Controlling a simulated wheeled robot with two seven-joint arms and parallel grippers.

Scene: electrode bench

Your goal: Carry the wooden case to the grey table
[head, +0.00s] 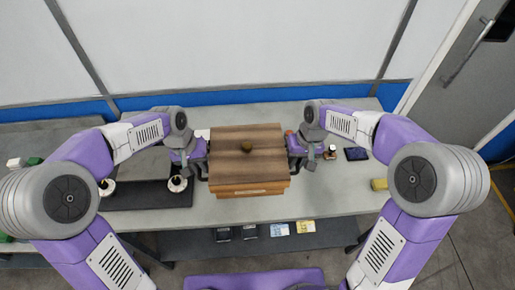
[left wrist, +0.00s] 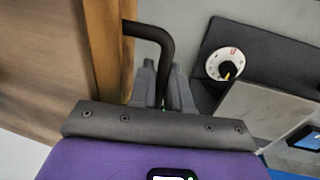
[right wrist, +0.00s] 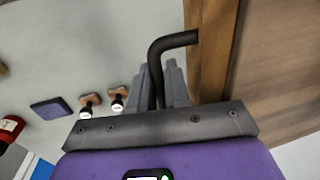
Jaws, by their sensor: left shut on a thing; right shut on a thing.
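The wooden case (head: 247,150) is a brown box with a plank lid and a dark round knob, in the middle of the head view. It is over the grey table (head: 335,203); I cannot tell whether its underside touches the top. My left gripper (head: 203,168) is shut on the black bar handle (left wrist: 152,33) on the case's left side. My right gripper (head: 296,163) is shut on the matching handle (right wrist: 176,41) on the right side. The case's wooden sides show in the left wrist view (left wrist: 103,50) and the right wrist view (right wrist: 207,55). The case looks level.
A black device (head: 150,196) with white dials and a grey plate stands left of the case. Stamps (head: 330,152), a dark blue pad (head: 356,154) and a yellow block (head: 379,184) lie to the right. A lower shelf (head: 190,243) holds small items. A wall stands behind.

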